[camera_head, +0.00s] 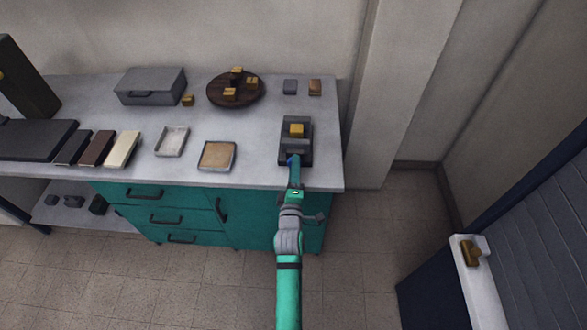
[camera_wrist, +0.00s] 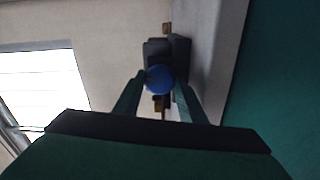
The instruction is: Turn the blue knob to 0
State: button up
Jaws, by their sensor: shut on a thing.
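The blue knob (camera_wrist: 160,78) is a round blue piece on the front of a dark grey device (camera_head: 295,130). In the head view only a small blue patch of the knob (camera_head: 291,160) shows beside my gripper (camera_head: 294,162). In the wrist view the knob sits between the two fingertips of my gripper (camera_wrist: 160,84), which is shut on it. The device stands near the right front corner of the counter, with a yellow block (camera_head: 296,130) on top. I cannot read any marks or the knob's setting.
The light grey counter (camera_head: 258,165) also bears a round dark board (camera_head: 225,96) with yellow blocks, a grey box (camera_head: 150,86) and shallow trays (camera_head: 217,156). Floor (camera_head: 385,230) is open right of the counter.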

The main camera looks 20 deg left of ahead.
jog(key=shift+n, duration=1.7)
jog(key=o, duration=1.1)
jog(key=shift+c, duration=0.2)
jog(key=shift+f, duration=0.1)
